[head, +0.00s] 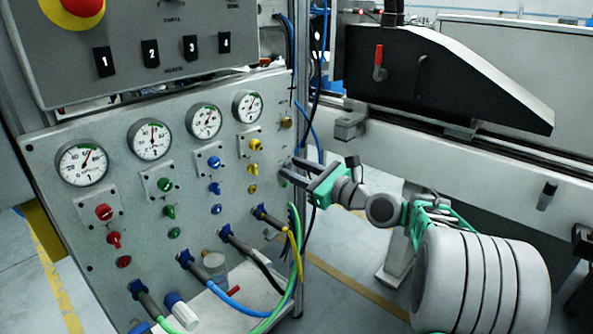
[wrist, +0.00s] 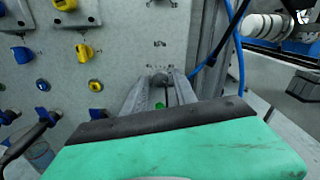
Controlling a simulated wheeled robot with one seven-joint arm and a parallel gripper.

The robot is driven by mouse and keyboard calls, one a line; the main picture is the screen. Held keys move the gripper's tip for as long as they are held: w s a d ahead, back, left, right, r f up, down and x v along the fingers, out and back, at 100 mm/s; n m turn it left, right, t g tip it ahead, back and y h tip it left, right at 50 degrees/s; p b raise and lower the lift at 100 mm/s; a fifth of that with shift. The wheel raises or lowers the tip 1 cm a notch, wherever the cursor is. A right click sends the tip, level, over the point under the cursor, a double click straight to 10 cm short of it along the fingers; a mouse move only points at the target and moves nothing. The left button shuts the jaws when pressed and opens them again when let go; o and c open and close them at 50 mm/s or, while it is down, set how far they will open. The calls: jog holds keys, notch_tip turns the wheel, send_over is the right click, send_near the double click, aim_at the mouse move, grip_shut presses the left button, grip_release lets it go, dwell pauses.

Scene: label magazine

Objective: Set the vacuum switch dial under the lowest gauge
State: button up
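Four round gauges sit in a row on the grey panel (head: 75,225): first (head: 83,163), second (head: 150,139), third (head: 204,121) and fourth (head: 248,106). Their needles are too small to read surely. Below them are a red dial (head: 104,212), green dial (head: 164,184), blue dial (head: 214,162) and yellow dial (head: 255,144), each on a small plate. My gripper (head: 287,172) is at the panel's right edge, right of the yellow column. In the wrist view its fingers (wrist: 160,92) stand apart, with a small green thing showing between them. Contact with the panel cannot be told.
Under each dial are smaller knobs of its colour, such as a yellow knob (wrist: 84,53). Hoses, including a blue hose (head: 215,290), leave the panel's bottom. A control box (head: 140,30) overhangs the gauges. A vertical post and cables stand at the panel's right edge.

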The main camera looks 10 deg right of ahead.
grip_shut()
